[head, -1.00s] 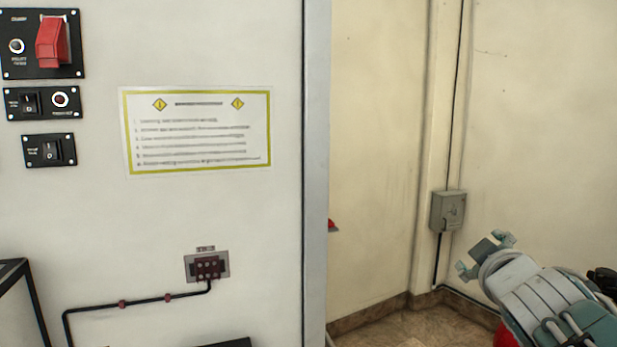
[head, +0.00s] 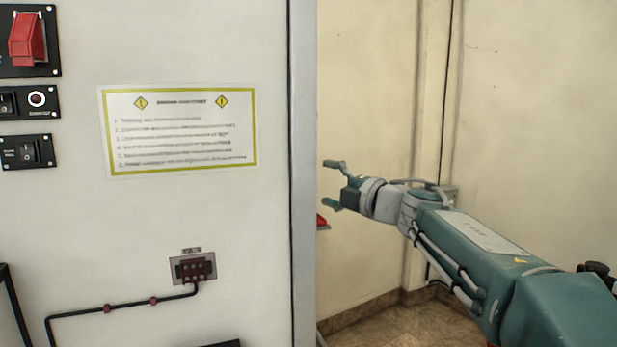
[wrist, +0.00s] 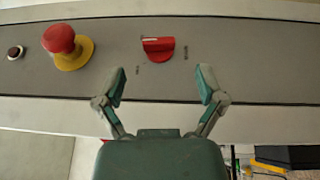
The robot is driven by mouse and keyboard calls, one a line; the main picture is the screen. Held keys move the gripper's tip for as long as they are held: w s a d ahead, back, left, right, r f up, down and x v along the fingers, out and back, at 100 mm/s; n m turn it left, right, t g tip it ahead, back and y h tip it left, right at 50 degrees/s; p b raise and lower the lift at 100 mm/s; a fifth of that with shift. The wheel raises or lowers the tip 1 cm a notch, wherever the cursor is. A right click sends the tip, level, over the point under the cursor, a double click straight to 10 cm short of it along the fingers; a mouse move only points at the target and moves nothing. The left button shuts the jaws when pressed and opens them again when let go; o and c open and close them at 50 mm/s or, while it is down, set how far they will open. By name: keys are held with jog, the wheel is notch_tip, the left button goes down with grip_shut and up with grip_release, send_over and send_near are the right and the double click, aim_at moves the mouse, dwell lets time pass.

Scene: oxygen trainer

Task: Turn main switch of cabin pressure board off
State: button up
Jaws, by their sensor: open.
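A red rotary switch (wrist: 159,49) sits on a grey board (wrist: 220,60) in the wrist view, at the top centre. My gripper (wrist: 164,78) is open and empty, with its fingers spread below and to either side of the red switch, apart from it. In the head view my gripper (head: 333,183) is at the right of the white cabinet's edge, pointing left. A small red part (head: 321,220) shows just past that edge, below my gripper. The rest of the board is hidden behind the cabinet in the head view.
A red mushroom button on a yellow base (wrist: 68,46) and a small dark button (wrist: 15,52) stand left of the switch. In the head view, the white cabinet (head: 140,230) with a large red switch (head: 27,38) fills the left side.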

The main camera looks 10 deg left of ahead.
jog(key=x, duration=0.6)
jog(key=shift+a, duration=0.15)
